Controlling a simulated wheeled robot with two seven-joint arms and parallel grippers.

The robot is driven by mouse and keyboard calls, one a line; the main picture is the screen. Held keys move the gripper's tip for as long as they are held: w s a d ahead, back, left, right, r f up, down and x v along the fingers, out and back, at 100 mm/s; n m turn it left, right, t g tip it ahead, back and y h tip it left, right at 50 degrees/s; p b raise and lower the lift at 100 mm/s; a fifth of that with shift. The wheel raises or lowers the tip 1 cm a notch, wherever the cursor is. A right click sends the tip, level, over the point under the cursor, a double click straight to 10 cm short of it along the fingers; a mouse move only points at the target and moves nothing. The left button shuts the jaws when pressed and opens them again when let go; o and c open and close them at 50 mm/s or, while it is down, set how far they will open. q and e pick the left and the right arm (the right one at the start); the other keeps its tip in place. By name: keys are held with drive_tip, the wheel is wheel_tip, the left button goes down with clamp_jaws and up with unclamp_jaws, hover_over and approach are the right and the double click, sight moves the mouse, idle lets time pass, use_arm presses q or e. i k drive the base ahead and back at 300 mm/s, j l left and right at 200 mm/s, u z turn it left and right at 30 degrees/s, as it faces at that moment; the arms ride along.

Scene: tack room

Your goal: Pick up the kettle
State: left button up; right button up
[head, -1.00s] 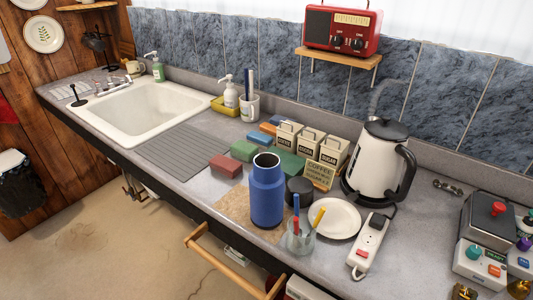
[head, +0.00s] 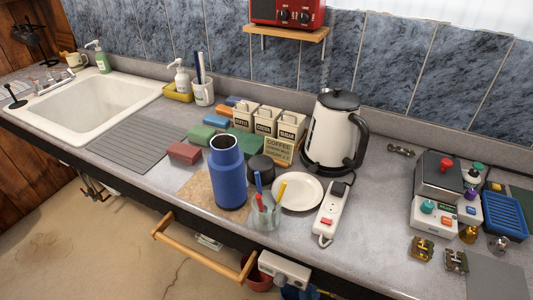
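The kettle (head: 330,130) is white with a black lid, a black base and a black handle on its right side. It stands upright at the back of the counter, right of the labelled canisters. Neither of my grippers is in the head view.
In front of the kettle are a white plate (head: 298,192), a power strip (head: 330,215), a glass of pens (head: 265,212) and a blue flask (head: 228,175). Canisters (head: 267,121) and a sign (head: 279,150) stand close on its left. Control boxes (head: 438,185) are at right. An open drawer handle (head: 200,246) juts out below.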

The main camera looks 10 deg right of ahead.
sight(331, 141)
drive_tip(key=k+j, duration=0.15)
drive_tip(key=j, duration=0.25)
drive_tip(key=k+j+z, duration=0.1)
drive_tip(key=j, duration=0.3)
drive_tip(key=k+j, duration=0.3)
drive_tip(key=i+j+z, duration=0.05)
drive_tip(key=j, duration=0.05)
